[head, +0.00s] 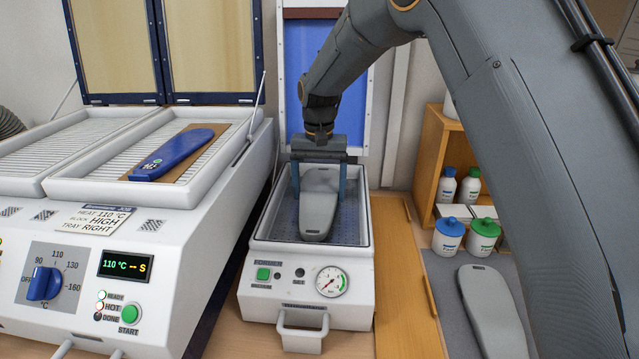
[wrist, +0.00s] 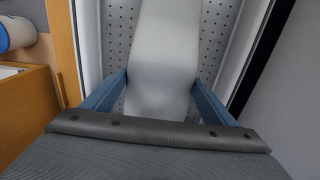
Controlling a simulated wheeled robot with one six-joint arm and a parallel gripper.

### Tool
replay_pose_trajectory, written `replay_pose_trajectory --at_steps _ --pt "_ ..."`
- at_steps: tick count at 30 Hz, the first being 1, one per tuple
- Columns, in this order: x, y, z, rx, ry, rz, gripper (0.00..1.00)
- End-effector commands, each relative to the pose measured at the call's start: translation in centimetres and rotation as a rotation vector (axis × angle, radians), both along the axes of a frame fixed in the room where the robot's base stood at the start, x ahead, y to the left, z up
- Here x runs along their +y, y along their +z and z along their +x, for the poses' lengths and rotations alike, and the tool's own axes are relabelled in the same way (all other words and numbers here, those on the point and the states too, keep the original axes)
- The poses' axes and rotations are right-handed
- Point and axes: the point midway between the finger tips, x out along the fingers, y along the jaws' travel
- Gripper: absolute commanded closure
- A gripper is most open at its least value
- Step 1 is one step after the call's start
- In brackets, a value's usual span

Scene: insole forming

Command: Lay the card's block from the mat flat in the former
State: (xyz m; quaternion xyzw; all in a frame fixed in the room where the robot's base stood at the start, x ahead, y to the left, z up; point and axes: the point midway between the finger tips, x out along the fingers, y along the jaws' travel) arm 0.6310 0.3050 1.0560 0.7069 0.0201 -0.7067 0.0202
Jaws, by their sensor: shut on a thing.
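A grey sole-shaped block (head: 318,212) is inside the open former (head: 310,262), lengthwise over its perforated bed (head: 348,226). My gripper (head: 319,188) is shut on this block, with one blue finger at each side. In the wrist view the block (wrist: 163,50) shows between the fingers of the gripper (wrist: 158,88), above the holed bed (wrist: 212,35). I cannot tell whether it touches the bed. The card (head: 95,218) on the heater front reads 110 °C, block HIGH, tray RIGHT. Another grey block (head: 494,312) lies on the dark mat (head: 445,283) at the right.
The former's blue-lined lid (head: 296,60) stands open behind. The heater (head: 60,225) at left holds a blue insole (head: 172,153) on a brown board in its right tray. Blue-lidded (head: 449,232) and green-lidded (head: 484,235) jars stand by a wooden shelf (head: 428,165) at right.

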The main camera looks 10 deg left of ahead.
Motion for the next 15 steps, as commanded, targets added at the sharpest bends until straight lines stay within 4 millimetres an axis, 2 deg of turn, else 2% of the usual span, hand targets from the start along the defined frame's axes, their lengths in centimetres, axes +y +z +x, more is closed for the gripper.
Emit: replay_pose_trajectory --at_steps 4,15 --pt "0.02 -0.74 0.01 -0.001 0.000 0.000 0.57" --pt "0.02 -0.82 0.01 -0.001 0.000 0.000 0.57"
